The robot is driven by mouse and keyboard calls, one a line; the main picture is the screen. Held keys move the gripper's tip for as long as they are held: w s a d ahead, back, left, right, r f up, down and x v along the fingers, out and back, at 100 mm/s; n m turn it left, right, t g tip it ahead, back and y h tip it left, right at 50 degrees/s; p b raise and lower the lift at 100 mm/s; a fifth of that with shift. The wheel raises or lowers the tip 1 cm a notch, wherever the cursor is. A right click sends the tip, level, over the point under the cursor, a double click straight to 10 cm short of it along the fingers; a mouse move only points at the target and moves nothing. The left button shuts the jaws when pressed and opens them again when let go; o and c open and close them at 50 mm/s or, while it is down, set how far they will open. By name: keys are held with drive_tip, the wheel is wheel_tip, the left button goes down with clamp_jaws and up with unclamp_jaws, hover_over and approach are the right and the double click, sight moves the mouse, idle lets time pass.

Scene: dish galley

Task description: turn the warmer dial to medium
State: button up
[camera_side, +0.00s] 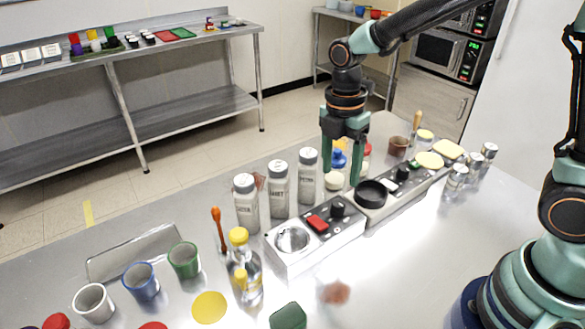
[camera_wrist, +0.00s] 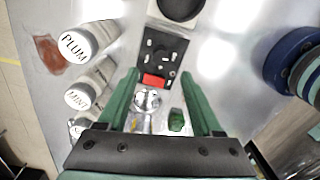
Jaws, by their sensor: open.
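Two low pale units stand end to end on the steel counter. The nearer one (camera_side: 293,240) has a metal bowl, a red rocker switch (camera_side: 317,222) and a black dial (camera_side: 338,207). The farther one has a round black plate (camera_side: 371,192) and its own dark knob (camera_side: 403,172). Which is the warmer I cannot tell. My gripper (camera_side: 342,178) is open and empty, green fingers down, above and a little behind the nearer dial. In the wrist view my gripper (camera_wrist: 158,75) spans the red switch (camera_wrist: 153,80) and black panel (camera_wrist: 163,52) with white marks. Dial setting is unreadable.
Tall white-capped shakers (camera_side: 279,188) stand left of the units. A yellow-capped clear bottle (camera_side: 243,265) is near the nearer unit's left end. Counter right of the units is mostly clear.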

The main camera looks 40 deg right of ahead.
sight(338, 203)
drive_tip(key=f, duration=0.8)
drive_tip(key=shift+s+f, duration=0.1)
drive_tip(key=shift+s, duration=0.1)
clamp_jaws()
